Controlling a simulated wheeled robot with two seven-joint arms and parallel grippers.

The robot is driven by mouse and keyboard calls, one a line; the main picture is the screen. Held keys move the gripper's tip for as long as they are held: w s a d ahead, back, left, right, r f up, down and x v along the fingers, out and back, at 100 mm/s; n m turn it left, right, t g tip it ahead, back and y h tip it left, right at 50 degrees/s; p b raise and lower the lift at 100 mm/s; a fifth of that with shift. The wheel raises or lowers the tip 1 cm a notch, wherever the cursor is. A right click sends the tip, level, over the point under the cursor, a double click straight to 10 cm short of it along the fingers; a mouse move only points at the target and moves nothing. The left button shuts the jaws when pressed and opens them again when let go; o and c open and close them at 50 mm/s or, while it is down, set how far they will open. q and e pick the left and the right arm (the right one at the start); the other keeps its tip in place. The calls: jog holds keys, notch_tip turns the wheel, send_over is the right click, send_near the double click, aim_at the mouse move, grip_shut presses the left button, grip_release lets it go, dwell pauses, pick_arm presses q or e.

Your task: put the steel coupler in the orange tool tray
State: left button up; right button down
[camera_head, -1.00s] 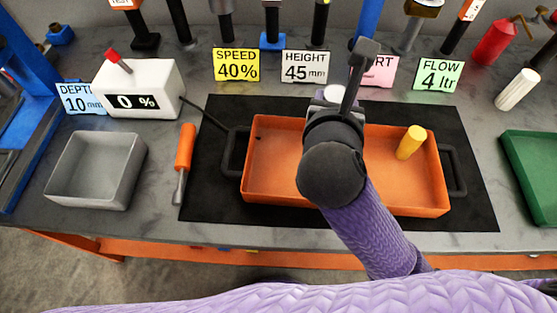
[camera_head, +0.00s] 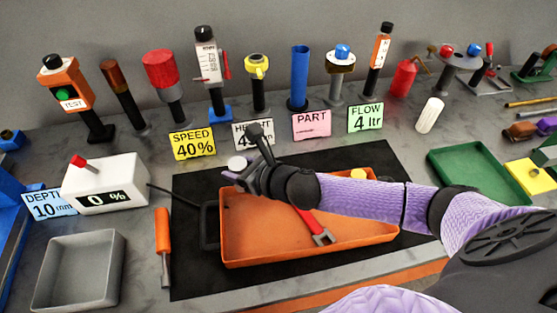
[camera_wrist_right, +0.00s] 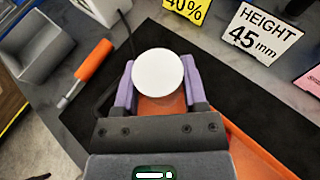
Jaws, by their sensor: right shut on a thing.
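My right gripper (camera_head: 243,177) comes in from the right, above the back left part of the orange tool tray (camera_head: 225,252). In the right wrist view the gripper (camera_wrist_right: 159,92) is shut on a pale, round-topped piece (camera_wrist_right: 159,74), which I take for the steel coupler. Its pale top also shows in the head view (camera_head: 237,162); its lower part is hidden. The tray shows behind the gripper in the wrist view. In the tray lie a red tool with a grey open jaw (camera_head: 322,236) and a yellow piece (camera_head: 359,172), mostly hidden by my arm. My left gripper is not in view.
Left of the tray are an orange-handled screwdriver (camera_head: 163,244), a grey bin (camera_head: 78,271) and a white box reading 0 % (camera_head: 105,184). Several tools and sign cards stand behind. A green tray (camera_head: 478,172) and a white cylinder (camera_head: 430,115) are to the right.

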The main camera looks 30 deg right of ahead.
notch_tip(320, 180, down, 10)
jog(key=b, duration=0.4)
jog(key=shift+a+f+b, duration=0.1)
jog(key=shift+b, duration=0.25)
jog(key=shift+r, duration=0.2)
jog(key=shift+f, duration=0.25)
jog(key=shift+c, duration=0.7)
grip_release()
jog(key=shift+r, duration=0.1)
jog(key=shift+r, duration=0.2)
jog(key=p+v, duration=0.2)
jog(key=v, duration=1)
jog(key=shift+p, duration=0.4)
